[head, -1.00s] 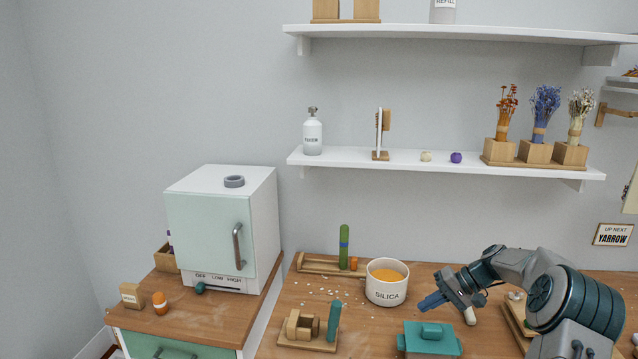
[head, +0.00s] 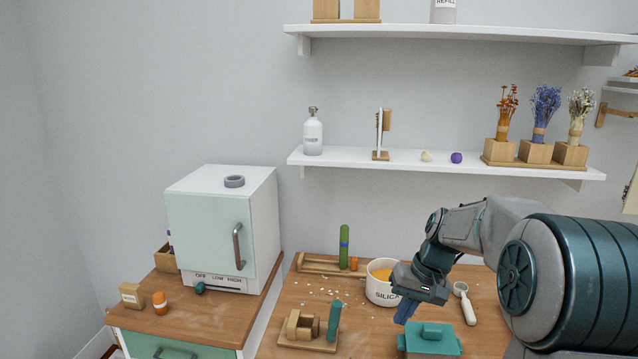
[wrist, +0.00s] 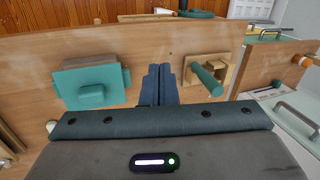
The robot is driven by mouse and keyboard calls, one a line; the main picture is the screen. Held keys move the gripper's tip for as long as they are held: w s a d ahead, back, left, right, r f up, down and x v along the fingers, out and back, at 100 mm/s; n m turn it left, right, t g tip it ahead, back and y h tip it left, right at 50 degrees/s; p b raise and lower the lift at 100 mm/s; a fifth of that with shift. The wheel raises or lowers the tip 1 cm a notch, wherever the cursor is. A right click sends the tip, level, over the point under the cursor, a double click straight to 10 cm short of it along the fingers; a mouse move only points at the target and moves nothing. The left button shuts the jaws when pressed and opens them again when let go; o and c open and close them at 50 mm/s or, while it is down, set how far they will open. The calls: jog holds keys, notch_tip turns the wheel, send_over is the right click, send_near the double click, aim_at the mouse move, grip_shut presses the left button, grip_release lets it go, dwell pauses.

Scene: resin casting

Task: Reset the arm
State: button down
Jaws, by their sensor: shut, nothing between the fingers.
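My gripper (head: 405,312) is over the workbench in the head view, in front of the white SILICA pot (head: 376,290), and covers part of that pot. The fingers point downward. In the wrist view my gripper (wrist: 159,72) has its two blue fingers shut together with nothing between them. Below them in that view is bare wooden bench top, between the teal lidded box (wrist: 92,84) and a wooden stand with a teal handle (wrist: 207,76).
A white-handled scoop (head: 465,304) lies behind the box. A white-and-mint oven (head: 222,230) stands at left. Shelves (head: 440,161) hang above the bench.

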jog(key=s+a+r+t+h, duration=0.1)
jog(key=s, duration=1)
jog(key=s+a+t+h, duration=0.1)
jog(key=s+h, duration=0.1)
jog(key=s, duration=0.9)
jog(key=shift+s+a+r+n+t+h, duration=0.3)
jog(key=shift+r+t, duration=0.05)
jog(key=shift+t, duration=0.05)
dwell(2.2)
